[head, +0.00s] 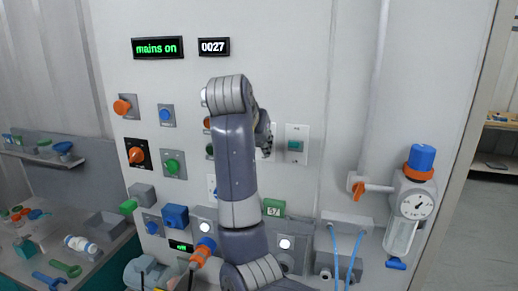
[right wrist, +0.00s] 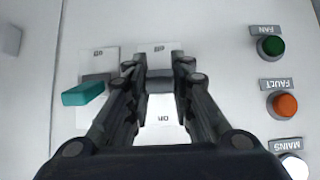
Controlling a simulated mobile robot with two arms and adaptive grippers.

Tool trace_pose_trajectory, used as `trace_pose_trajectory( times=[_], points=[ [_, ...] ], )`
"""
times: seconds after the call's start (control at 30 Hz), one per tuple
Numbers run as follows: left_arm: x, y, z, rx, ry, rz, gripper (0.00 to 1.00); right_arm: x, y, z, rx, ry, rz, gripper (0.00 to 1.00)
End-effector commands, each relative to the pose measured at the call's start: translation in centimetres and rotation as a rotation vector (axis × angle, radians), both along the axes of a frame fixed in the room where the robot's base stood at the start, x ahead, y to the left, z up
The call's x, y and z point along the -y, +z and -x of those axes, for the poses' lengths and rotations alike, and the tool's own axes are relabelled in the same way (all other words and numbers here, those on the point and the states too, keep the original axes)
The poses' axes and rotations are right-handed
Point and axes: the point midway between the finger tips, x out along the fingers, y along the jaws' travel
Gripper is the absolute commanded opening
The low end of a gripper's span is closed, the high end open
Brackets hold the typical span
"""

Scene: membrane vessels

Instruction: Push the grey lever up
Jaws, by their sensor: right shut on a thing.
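My right gripper (right wrist: 159,76) is at a white switch plate (right wrist: 158,128) on the panel, its two fingers around a dark grey lever (right wrist: 160,84) and shut on it. The plate has small markings above and below the lever in the right wrist view. In the head view my right arm covers most of this plate, and the gripper (head: 267,138) only partly shows beside the arm. The lever itself cannot be made out there. My left gripper is not in view.
A teal lever (right wrist: 83,94) on its own plate is close beside the gripper; it also shows in the head view (head: 296,146). Green (right wrist: 271,46), orange (right wrist: 285,104) and white (right wrist: 293,166) lamps are to the right in the right wrist view. A regulator (head: 412,200) is at the head view's right.

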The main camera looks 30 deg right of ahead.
Motion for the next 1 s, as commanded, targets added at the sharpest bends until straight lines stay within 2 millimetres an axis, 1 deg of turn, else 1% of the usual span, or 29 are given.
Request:
trace_pose_trajectory(
  times=[0.07, 0.3, 0.87, 0.9, 0.97, 1.0],
  points=[
    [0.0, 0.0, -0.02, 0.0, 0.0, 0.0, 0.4, -0.03, 0.38, -0.12, -0.027, 0.002, -0.037, 0.0],
    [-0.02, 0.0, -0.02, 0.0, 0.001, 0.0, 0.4, 0.17, 0.72, -0.2, -0.088, 0.0, -0.105, 0.0],
    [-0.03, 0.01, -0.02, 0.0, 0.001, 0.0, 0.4, 0.27, 0.86, -0.22, -0.109, -0.001, -0.128, 0.0],
    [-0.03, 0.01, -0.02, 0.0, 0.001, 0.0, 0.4, 0.29, 0.86, -0.23, -0.108, -0.001, -0.127, 0.24],
    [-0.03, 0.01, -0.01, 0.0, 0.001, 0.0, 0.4, 0.29, 0.87, -0.22, -0.108, -0.001, -0.128, 0.37],
    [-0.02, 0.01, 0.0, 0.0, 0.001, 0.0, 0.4, 0.29, 0.86, -0.22, -0.108, -0.001, -0.128, 0.42]
  ],
)
